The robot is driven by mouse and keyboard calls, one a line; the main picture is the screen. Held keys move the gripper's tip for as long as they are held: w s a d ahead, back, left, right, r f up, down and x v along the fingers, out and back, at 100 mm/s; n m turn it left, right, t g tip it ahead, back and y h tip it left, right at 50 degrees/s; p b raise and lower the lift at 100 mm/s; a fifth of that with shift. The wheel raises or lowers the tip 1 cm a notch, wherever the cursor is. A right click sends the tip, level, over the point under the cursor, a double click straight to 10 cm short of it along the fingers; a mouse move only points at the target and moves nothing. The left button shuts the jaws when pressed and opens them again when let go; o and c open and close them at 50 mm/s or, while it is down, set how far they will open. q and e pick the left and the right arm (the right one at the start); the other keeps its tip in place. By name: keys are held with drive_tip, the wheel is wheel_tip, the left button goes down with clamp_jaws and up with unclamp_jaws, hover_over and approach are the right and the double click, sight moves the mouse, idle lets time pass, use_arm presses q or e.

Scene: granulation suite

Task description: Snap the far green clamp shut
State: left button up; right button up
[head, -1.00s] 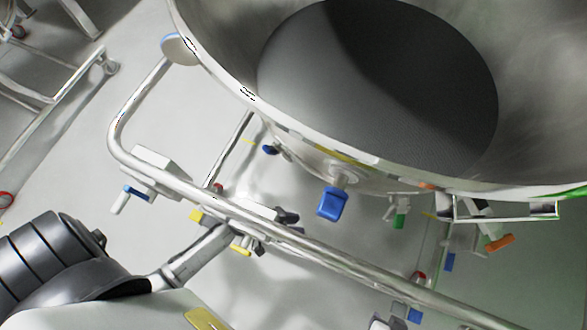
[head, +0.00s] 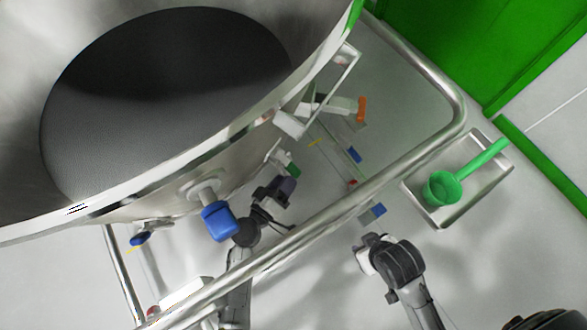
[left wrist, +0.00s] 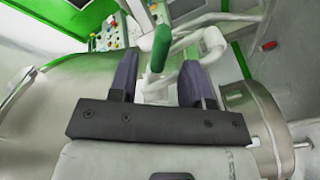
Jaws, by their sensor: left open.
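The green clamp handle (head: 293,171) shows small under the bowl's right side in the head view, partly hidden by my left gripper. In the left wrist view the green handle (left wrist: 161,46) stands tilted, joined to pale metal clamp parts, ahead of and between the fingertips. My left gripper (head: 276,188) is right beside it in the head view. In the left wrist view my left gripper (left wrist: 160,72) has its two dark fingers apart with nothing gripped. Contact with the handle cannot be told. My right gripper (head: 374,252) is lower right, apart from the clamp; its jaws are unclear.
A large steel bowl (head: 150,190) fills the upper left. A blue knob (head: 217,221) hangs from its side. A tubular rail (head: 330,215) runs in front of my left gripper. An orange handle (head: 362,109) is farther right. A tray (head: 440,222) holds a green scoop (head: 445,187).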

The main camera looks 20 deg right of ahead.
sight(294, 170)
use_arm(q)
drive_tip(key=shift+b+x, duration=0.4)
drive_tip(key=shift+x, duration=2.05)
drive_tip(key=shift+c, duration=0.2)
clamp_jaws()
